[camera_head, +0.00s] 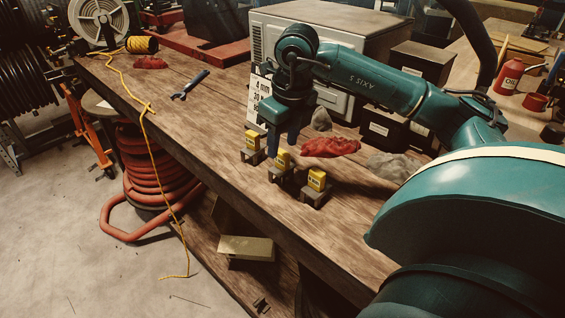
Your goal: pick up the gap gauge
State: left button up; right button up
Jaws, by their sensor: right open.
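Three small yellow blocks with printed labels stand on little dark stands on the wooden bench: a left one (252,140), a middle one (282,160) and a right one (317,180). They look like gauges, but the labels are too small to tell which is the gap gauge. My right gripper (282,146) points down with its fingers apart, just above and behind the middle block, right of the left block. It looks empty. I cannot tell whether a finger touches a block. My left gripper is out of view.
A white card (257,92) with "4 mm" stands behind my right gripper. Red (330,147) and grey rags (393,166) lie to the right. A wrench (190,85) and yellow cord (143,110) lie on the left. The bench's front edge is left of the blocks.

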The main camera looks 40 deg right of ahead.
aim_at(283, 152)
jog(key=f, duration=0.3)
jog(key=w+f+p, duration=0.1)
jog(key=f, duration=0.1)
jog(key=shift+d, duration=0.3)
jog(key=shift+c, duration=0.3)
grip_shut()
